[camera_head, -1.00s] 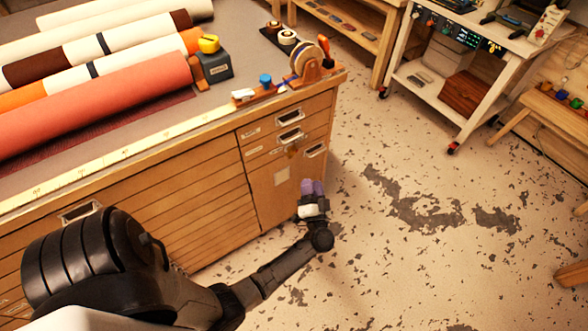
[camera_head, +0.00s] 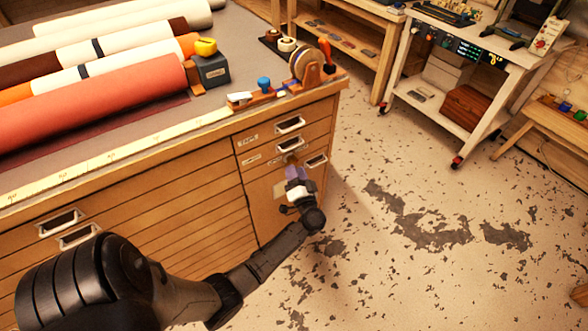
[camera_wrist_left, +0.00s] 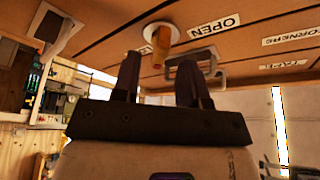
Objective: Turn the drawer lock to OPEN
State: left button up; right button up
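The drawer lock (camera_wrist_left: 160,34) has a round pale plate and an orange-brown knob, and sits on the wooden cabinet front (camera_head: 220,200). An OPEN label (camera_wrist_left: 214,26) is beside the plate in the left wrist view. In the head view the lock (camera_head: 291,159) is a small brown spot just above my left gripper (camera_head: 295,173). My left gripper (camera_wrist_left: 160,62) is open, its two dark fingers apart and nothing clasped. The knob shows in the gap between the fingertips, apparently just beyond them; I cannot tell whether they touch. My right gripper is out of view.
A metal drawer handle (camera_wrist_left: 212,68) is close behind one finger in the wrist view. Fabric and foil rolls (camera_head: 90,100) and a tape dispenser (camera_head: 308,62) lie on the cabinet top. The floor (camera_head: 400,200) to the right is clear up to a white cart (camera_head: 470,50).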

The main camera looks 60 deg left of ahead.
aim_at(292, 161)
pick_arm(q)
jog(key=shift+b+x, duration=0.3)
jog(key=shift+x, duration=0.95)
jog(key=shift+c, duration=0.2)
grip_shut()
